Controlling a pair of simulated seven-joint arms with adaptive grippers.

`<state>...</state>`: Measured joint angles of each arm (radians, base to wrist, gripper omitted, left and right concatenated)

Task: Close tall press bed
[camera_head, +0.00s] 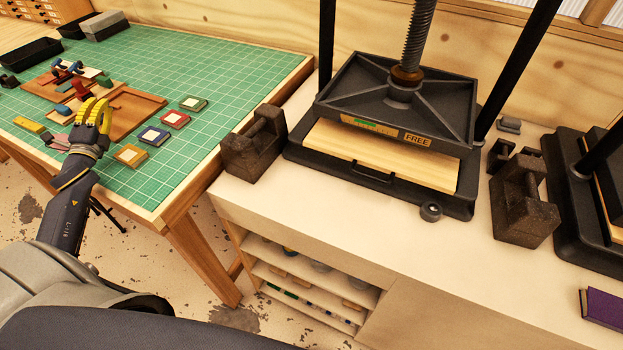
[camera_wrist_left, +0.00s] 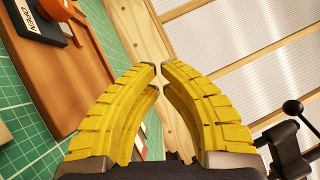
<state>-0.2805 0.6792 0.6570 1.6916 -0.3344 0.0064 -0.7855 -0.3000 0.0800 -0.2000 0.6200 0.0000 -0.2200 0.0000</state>
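The tall press (camera_head: 400,90) has a dark platen, a thick screw and a label reading FREE. Its pale wooden bed (camera_head: 370,152) sticks out in front from under the platen, over a dark base; a black handle (camera_head: 372,172) is at the front edge. The bed's rear part is hidden by the platen. My left gripper (camera_head: 97,100) is over the green mat, far left of the press. In the left wrist view its yellow fingers (camera_wrist_left: 159,68) curve together, tips almost touching, with nothing between them. My right gripper is out of view.
Dark weights stand left (camera_head: 255,143) and right (camera_head: 524,200) of the press. A second press (camera_head: 590,210) is cut off at the right, with a purple book (camera_head: 602,308) in front. Wooden trays and small coloured tiles lie on the green mat (camera_head: 215,75). The counter front is clear.

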